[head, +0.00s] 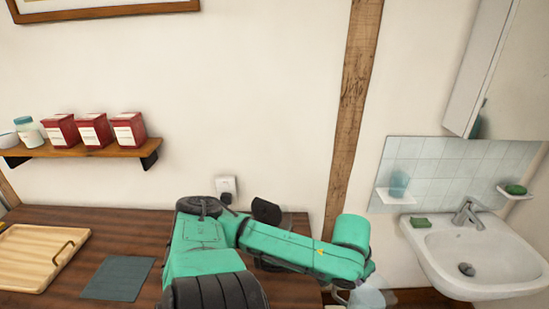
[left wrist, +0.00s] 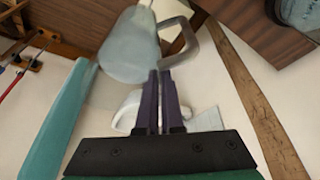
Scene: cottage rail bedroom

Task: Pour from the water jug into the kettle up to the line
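The water jug (left wrist: 130,48) is a translucent grey vessel with a grey handle. In the left wrist view, the purple fingers of my left gripper (left wrist: 161,98) are closed at the handle's end. In the head view the jug (head: 372,297) shows at the bottom edge, right of the table, partly cut off; my left gripper (head: 342,294) is beside it. A dark glassy round thing, apparently the kettle (left wrist: 300,12), is cut off at the wrist view's top right corner. In the head view my left arm hides most of that area. Water level and fill line cannot be seen. My right gripper is out of view.
The dark wooden table (head: 130,225) holds a wooden tray (head: 35,255) and a grey-green cloth (head: 118,278). A shelf (head: 80,151) with red tins is on the wall. A white sink (head: 480,255) stands right, past a wooden post (head: 350,120). A wall socket (head: 226,186) is behind my arm.

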